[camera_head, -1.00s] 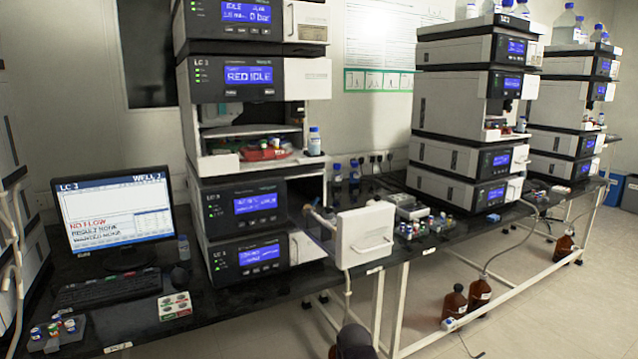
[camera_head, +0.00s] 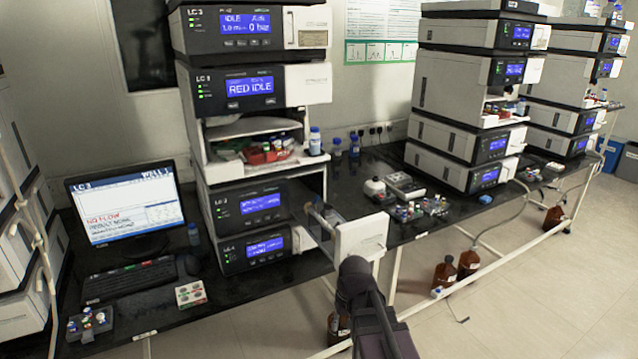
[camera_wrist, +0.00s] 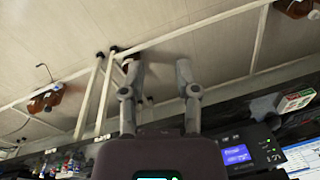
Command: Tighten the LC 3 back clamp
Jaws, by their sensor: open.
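The LC 3 stack (camera_head: 255,140) stands on the black bench, with screens reading "IDLE" and "RED IDLE". Low on its right side, a white door panel (camera_head: 362,234) stands open, and pale rod-like parts (camera_head: 320,216) show between it and the stack. I cannot make out the back clamp. My gripper (camera_wrist: 157,70) is open in the wrist view, with nothing between its fingers. In the head view my dark arm rises from the bottom in front of the open door, covering its lower part.
A monitor (camera_head: 125,205) and keyboard (camera_head: 132,280) are left of the stack. A vial rack (camera_head: 420,209) and a grey device (camera_head: 404,187) lie to the right. Brown bottles (camera_head: 469,263) stand on the floor beyond the white bench frame. The floor in front is open.

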